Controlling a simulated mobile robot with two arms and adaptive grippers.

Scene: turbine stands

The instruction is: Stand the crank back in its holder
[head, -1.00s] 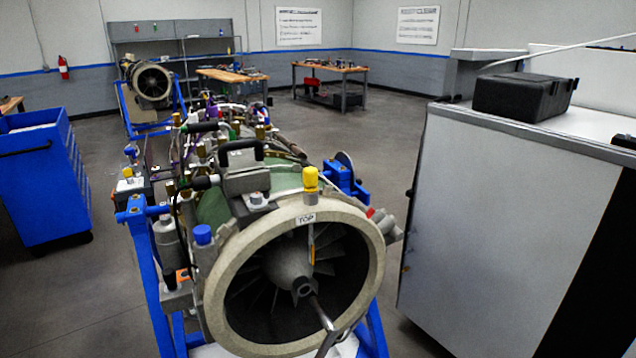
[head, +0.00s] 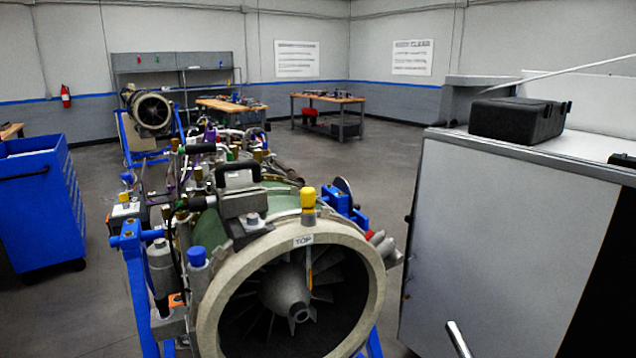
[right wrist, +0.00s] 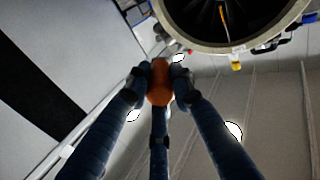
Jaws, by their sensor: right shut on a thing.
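A bare metal rod, which looks like part of the crank (head: 459,340), shows at the bottom of the head view, right of the turbine. It stands apart from the turbine's front ring, and its lower end is cut off by the frame. In the right wrist view, my right gripper (right wrist: 160,85) is shut on an orange piece (right wrist: 159,72), seemingly the crank's handle, with its fingers around it. The rest of the crank is hidden there. I cannot make out the crank's holder. My left gripper is in neither current view.
The turbine (head: 208,300) on its blue stand (head: 136,290) fills the middle; its open front also shows in the right wrist view (right wrist: 270,42). A large grey cabinet (head: 500,230) stands close on the right. Floor shows between them.

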